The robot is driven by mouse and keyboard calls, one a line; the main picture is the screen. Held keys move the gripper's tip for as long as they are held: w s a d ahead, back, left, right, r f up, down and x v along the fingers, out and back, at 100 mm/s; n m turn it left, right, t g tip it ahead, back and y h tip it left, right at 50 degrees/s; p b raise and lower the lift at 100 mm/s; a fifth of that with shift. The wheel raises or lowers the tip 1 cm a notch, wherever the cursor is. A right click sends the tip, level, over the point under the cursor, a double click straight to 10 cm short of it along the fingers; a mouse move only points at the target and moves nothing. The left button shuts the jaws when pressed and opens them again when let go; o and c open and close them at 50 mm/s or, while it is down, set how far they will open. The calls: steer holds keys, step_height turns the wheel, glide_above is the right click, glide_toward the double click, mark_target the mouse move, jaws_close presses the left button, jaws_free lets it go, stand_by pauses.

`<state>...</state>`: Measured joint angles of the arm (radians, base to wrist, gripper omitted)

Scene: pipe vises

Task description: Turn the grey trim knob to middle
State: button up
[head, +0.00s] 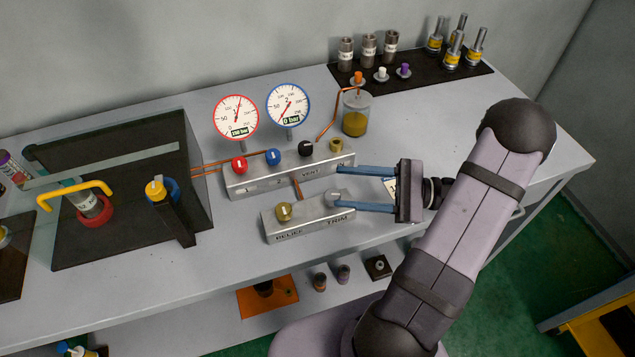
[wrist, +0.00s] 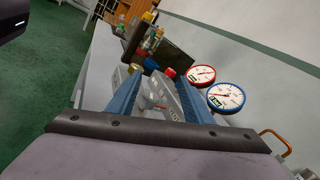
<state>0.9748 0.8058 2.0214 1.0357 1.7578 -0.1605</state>
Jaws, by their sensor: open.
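The grey trim knob (head: 333,195) sits at the right end of the front metal block (head: 300,222), above the printed word TRIM. A pale mark shows on it, but it is too small to read its setting. My gripper (head: 338,187) reaches in from the right with its two blue fingers apart. The tip of the nearer finger is right beside the knob and partly covers it; I cannot tell whether they touch. The farther finger lies over the rear block's right end. In the wrist view, the fingers of my gripper (wrist: 147,77) spread on both sides of the blocks.
A brass relief knob (head: 284,211) is on the same block. The rear block (head: 262,183) carries red, blue, black and brass knobs. Behind it stand a red-rimmed gauge (head: 236,117) and a blue-rimmed gauge (head: 288,105). A jar (head: 356,113) stands behind right.

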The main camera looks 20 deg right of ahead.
mark_target(326, 192)
steer(key=f+m+t+h+p, duration=0.1)
steer(key=m, duration=0.1)
steer(key=m+t+p, duration=0.2)
steer(key=s+f+m+t+h+p, duration=0.1)
steer(key=m, duration=0.2)
steer(key=shift+a+f+h, duration=0.25)
steer(key=shift+f+h, duration=0.05)
steer(key=shift+w+a+f+m+t+h+p, duration=0.1)
steer(key=shift+f+m+t+h+p, duration=0.35)
steer(key=shift+m, duration=0.25)
steer(key=shift+w+a+f+m+t+h+p, duration=0.1)
steer(key=shift+f+m+t+h+p, duration=0.25)
steer(key=shift+m+t+h, duration=0.3)
steer(key=shift+a, duration=0.1)
steer(key=p+x, duration=0.2)
steer(key=x, duration=0.3)
steer(key=shift+s+r, duration=0.1)
steer(key=shift+p+x, duration=0.3)
steer(key=shift+x, duration=0.85)
steer(key=shift+c, duration=0.7)
steer(key=c, duration=0.9)
